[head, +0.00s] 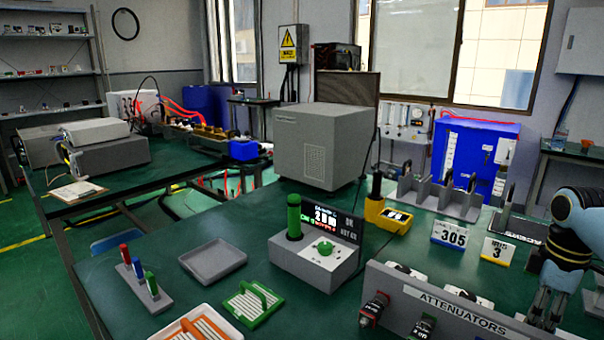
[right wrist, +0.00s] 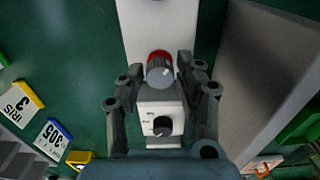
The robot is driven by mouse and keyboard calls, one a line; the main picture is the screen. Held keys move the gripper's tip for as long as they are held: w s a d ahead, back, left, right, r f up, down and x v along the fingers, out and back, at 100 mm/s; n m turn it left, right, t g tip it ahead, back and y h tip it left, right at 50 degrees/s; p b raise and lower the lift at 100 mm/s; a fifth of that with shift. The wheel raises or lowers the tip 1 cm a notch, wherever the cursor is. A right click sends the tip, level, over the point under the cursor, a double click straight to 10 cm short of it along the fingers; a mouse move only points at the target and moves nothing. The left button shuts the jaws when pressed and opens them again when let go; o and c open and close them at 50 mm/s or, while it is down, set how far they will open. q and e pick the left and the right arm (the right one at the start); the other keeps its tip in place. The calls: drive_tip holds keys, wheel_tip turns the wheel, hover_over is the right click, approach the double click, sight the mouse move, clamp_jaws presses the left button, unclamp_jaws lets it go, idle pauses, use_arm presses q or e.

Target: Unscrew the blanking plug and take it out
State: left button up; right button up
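A grey cylindrical plug with a red ring at its base (right wrist: 160,72) sits in the middle of the right wrist view. I take it to be the blanking plug. It is on a pale housing (right wrist: 168,22), and a small box with a black pointer knob (right wrist: 162,126) is just below it. My right gripper (right wrist: 162,68) has a finger on each side of the plug, apparently with small gaps, so it looks open. In the head view my right gripper (head: 546,304) is at the right edge, and the plug cannot be made out there. My left gripper is not in view.
The grey ATTENUATORS rack (head: 452,312) is left of my right gripper in the head view. Cards marked 305 (head: 450,233) and 3 (head: 497,251) stand behind. A grey device with a green cylinder (head: 318,262) and an empty grey tray (head: 212,260) are further left.

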idle(0.4)
clamp_jaws()
drive_tip(key=shift+r+p, duration=0.1)
drive_tip(key=shift+p, duration=0.2)
drive_tip(key=shift+r+p, duration=2.9)
drive_tip(key=shift+p, duration=0.55)
drive_tip(key=shift+p, duration=0.4)
